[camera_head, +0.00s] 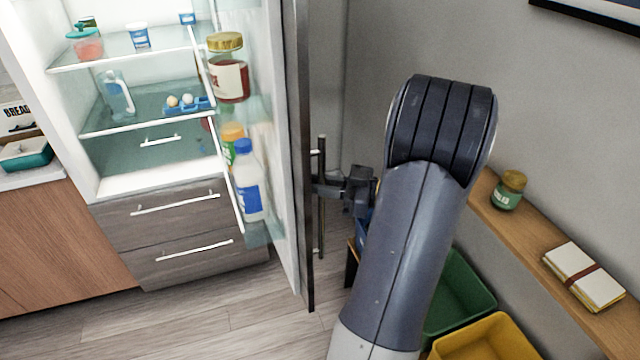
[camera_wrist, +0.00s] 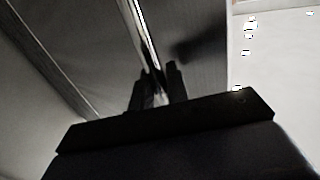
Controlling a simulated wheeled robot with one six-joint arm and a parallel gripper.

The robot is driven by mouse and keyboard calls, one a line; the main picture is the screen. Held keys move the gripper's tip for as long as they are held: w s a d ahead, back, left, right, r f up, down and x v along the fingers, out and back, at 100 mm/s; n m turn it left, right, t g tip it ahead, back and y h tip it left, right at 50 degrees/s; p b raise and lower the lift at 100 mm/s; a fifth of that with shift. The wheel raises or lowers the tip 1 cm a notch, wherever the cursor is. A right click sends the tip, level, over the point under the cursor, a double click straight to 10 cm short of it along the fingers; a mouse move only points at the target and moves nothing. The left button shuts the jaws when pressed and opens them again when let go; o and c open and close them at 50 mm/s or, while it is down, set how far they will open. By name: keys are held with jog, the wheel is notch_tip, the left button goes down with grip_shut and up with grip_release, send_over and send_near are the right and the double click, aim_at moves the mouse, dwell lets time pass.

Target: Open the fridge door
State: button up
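The fridge door (camera_head: 304,120) stands wide open, its inner side with shelves of jars and bottles facing left. Its long vertical bar handle (camera_head: 321,235) is on the outer side, facing my arm. My gripper (camera_head: 322,185) is at the handle, at about its middle height. In the wrist view the bright handle bar (camera_wrist: 143,30) runs down between the two dark fingers of my gripper (camera_wrist: 156,85). The fingers are around the bar; their exact contact with it is too dark to tell. The fridge interior (camera_head: 150,100) is exposed, with glass shelves and food.
Two closed drawers (camera_head: 180,225) are below the fridge compartment. A wooden wall shelf (camera_head: 535,235) with a green jar (camera_head: 509,190) and a notebook (camera_head: 583,276) is at the right. Green (camera_head: 460,295) and yellow (camera_head: 485,340) bins stand below it. Floor (camera_head: 215,320) before the fridge is clear.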

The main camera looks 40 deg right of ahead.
jog(key=o, duration=0.3)
jog(key=shift+o, duration=0.2)
jog(key=b+v, duration=0.2)
jog(key=v, duration=0.9)
jog(key=shift+b, duration=0.3)
jog(key=shift+a, duration=0.15)
jog(key=p+x, duration=0.2)
jog(key=x, duration=0.9)
jog(key=shift+p, duration=0.3)
